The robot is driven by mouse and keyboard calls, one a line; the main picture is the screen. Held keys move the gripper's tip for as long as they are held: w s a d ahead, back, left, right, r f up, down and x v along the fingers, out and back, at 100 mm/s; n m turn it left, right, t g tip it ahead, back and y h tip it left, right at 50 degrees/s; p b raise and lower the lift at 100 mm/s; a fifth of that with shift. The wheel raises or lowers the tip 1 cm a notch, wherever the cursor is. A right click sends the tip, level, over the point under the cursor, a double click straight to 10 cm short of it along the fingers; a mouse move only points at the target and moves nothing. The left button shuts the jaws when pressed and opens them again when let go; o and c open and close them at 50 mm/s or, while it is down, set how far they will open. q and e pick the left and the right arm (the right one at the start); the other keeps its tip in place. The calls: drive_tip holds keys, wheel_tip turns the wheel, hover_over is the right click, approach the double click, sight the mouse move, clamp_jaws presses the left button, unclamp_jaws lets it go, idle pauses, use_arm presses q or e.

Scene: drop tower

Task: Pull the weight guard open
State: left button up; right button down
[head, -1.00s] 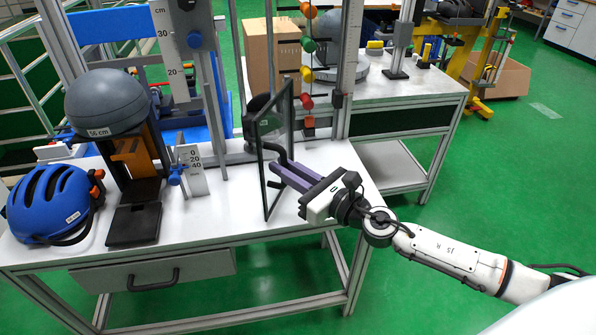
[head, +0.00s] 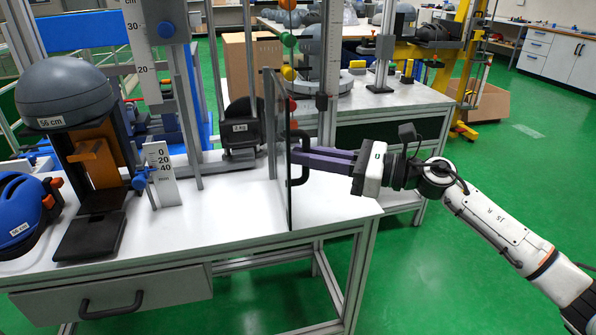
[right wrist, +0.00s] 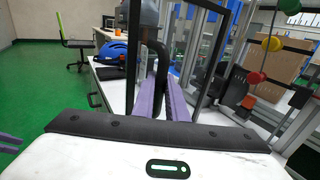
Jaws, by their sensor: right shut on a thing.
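The weight guard (head: 284,200) is a clear panel in a dark frame, standing upright and seen nearly edge-on at the table's right part in the head view. It has a black bar handle (head: 304,172). My right gripper (head: 296,160) has its purple fingers shut on this handle, coming from the right. The right wrist view shows the handle (right wrist: 160,62) between the fingers. A black weight marked 1 kg (head: 240,128) stands just left of the guard, uncovered on that side. Purple tips at the left edge of the right wrist view look like my left gripper (right wrist: 10,143); their state is unclear.
A blue helmet (head: 22,212), a grey dome (head: 65,92) marked 56 cm and a black plate (head: 90,236) occupy the table's left. A drawer (head: 120,295) is below. Coloured balls (head: 287,40) hang behind the guard. The table's front right is clear.

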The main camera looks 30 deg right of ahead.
use_arm(q)
drive_tip(key=shift+w+d+r, duration=0.1)
drive_tip(key=shift+w, duration=0.05)
use_arm(e)
drive_tip(key=shift+w+d+r, duration=0.2)
drive_tip(key=shift+d+r, duration=0.1)
drive_tip(key=shift+d, duration=0.2)
drive_tip(key=c, duration=1.8)
unclamp_jaws()
drive_tip(key=shift+w+a+f, duration=0.1)
drive_tip(key=shift+o, duration=0.2)
drive_tip(key=shift+a+f, duration=0.1)
use_arm(q)
drive_tip(key=shift+f+b, duration=0.2)
drive_tip(key=shift+b, duration=0.3)
use_arm(e)
drive_tip(key=v, duration=1)
drive_tip(key=shift+s, duration=0.25)
use_arm(q)
drive_tip(key=shift+f, duration=0.1)
